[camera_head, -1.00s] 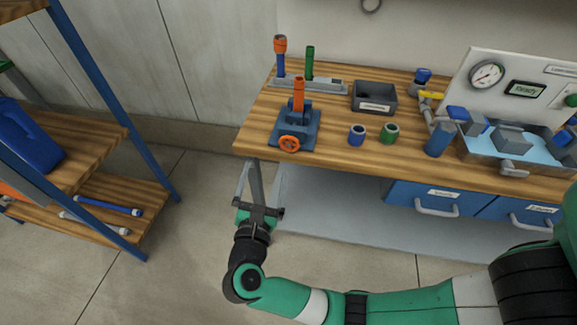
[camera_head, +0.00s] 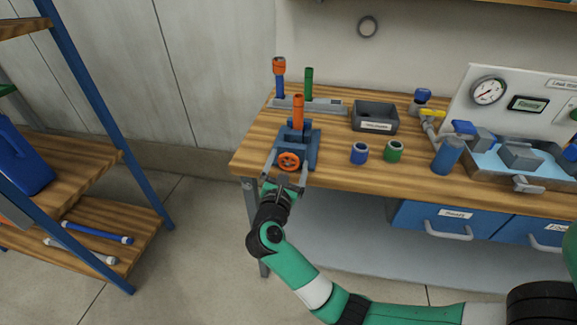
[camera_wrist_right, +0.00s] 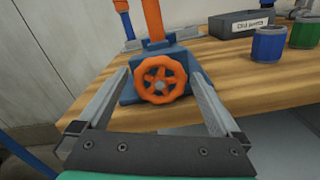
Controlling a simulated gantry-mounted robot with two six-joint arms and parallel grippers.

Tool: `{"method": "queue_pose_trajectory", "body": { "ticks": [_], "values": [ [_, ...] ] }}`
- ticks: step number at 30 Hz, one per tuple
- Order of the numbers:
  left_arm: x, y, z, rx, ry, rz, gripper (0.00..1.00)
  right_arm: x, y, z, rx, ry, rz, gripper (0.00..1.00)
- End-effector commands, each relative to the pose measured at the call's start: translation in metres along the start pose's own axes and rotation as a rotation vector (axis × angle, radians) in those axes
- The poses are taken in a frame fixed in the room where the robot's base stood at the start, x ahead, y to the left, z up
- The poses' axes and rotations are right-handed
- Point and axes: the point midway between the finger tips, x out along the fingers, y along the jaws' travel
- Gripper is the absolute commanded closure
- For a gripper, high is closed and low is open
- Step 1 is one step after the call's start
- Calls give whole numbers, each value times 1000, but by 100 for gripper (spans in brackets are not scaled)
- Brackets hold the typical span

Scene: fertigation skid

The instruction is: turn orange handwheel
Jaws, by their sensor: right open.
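The orange handwheel (camera_head: 289,161) sits on the front of a blue vise-like fixture (camera_head: 312,145) at the left front of the wooden bench. An orange cylinder (camera_head: 298,111) stands upright in the fixture. My right gripper (camera_head: 288,167) is open, with one finger on each side of the handwheel. In the right wrist view the handwheel (camera_wrist_right: 161,79) shows between the two spread fingers, with a gap on both sides. I cannot tell whether the fingertips reach past its rim. My left gripper is not in view.
On the wooden bench (camera_head: 250,160) stand a blue cup (camera_head: 359,153), a green cup (camera_head: 393,151) and a grey bin (camera_head: 375,117). A rack (camera_head: 330,107) holds two upright tubes behind the fixture. A shelf with a blue jug (camera_head: 20,160) is left, across open floor.

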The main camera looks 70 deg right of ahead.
Motion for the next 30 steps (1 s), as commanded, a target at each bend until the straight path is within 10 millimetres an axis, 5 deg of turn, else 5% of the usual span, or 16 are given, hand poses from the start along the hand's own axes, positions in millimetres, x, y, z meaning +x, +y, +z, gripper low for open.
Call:
{"method": "queue_pose_trajectory", "body": {
  "ticks": [9, 22, 30],
  "values": [
    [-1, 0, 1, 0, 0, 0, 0, 5, 0, 0, -1, 0, 1, 0],
    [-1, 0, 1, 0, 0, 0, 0, 5, 0, 0, 0, 0, 0, 77],
    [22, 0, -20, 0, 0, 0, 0, 5, 2, 9, -123, 1, -1, 81]
  ]
}}
